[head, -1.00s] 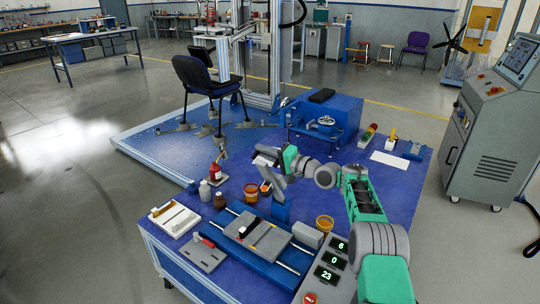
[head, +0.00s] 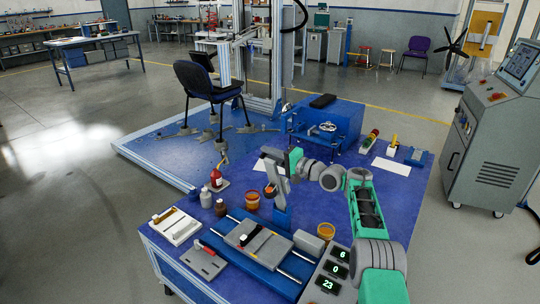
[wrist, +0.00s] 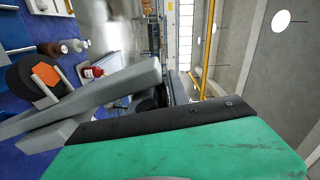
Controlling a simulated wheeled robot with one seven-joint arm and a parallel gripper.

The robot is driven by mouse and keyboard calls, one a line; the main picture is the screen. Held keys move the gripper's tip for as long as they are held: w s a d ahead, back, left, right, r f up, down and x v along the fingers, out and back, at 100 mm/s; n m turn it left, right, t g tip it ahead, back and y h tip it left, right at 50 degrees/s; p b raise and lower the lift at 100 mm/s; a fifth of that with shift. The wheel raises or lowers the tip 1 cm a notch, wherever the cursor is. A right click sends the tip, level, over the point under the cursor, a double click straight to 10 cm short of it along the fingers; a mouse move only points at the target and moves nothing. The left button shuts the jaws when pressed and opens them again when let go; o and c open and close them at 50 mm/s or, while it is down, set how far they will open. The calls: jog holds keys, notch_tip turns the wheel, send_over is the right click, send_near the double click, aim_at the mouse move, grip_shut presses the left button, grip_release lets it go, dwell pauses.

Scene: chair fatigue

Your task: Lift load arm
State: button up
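A light grey bar (head: 279,184) with a dark, orange-faced roller (head: 270,191) stands tilted above a blue upright post (head: 282,217) at the back of the slide rig; it looks like the load arm, though I cannot be sure. My gripper (head: 272,160) is at the upper end of this bar, under my green and grey wrist. In the wrist view, grey bars (wrist: 110,92) cross close in front of my green housing, with the orange-faced roller (wrist: 42,77) to their left. The fingertips and their gap are not clear, and the bars hide part of the contact.
A blue machine (head: 328,124) is behind, near an office chair (head: 195,80). Counter displays (head: 332,275) are in front.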

jog(key=o, duration=0.3)
jog(key=shift+d, duration=0.1)
